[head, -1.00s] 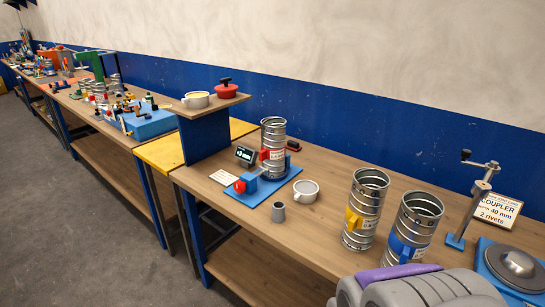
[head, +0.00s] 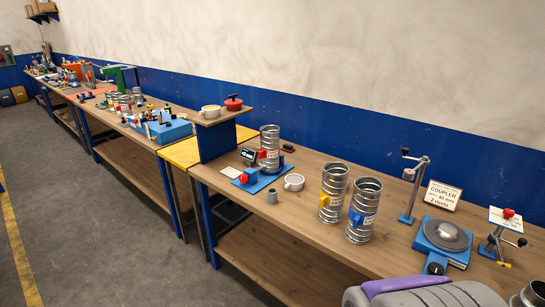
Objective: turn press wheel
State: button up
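I cannot clearly make out a press wheel. A green upright frame (head: 122,76), possibly a press, stands far off on the left bench, too small to show a wheel. A blue device with a round grey plate (head: 445,236) and a dark front knob (head: 435,268) sits on the bench at right. Right of it, a small stand carries a tilted white plate with a red knob (head: 508,213); a crank-like handle is below. My gripper is not in view; a grey and purple rounded body, probably mine, fills the bottom right.
Two ducts (head: 333,192) (head: 363,210) stand on the near bench. Another duct (head: 269,148) stands on a blue base (head: 258,180). A crank post (head: 413,190) and a coupler sign (head: 442,195) stand near the wall. The floor (head: 100,240) left of the benches is clear.

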aim_at(243, 178)
jog(key=i+j, duration=0.3)
jog(key=i, duration=0.15)
jog(key=i+j, duration=0.3)
jog(key=i, duration=0.2)
jog(key=i+j, duration=0.3)
jog(key=i, duration=0.15)
jog(key=i+j, duration=0.3)
jog(key=i, duration=0.2)
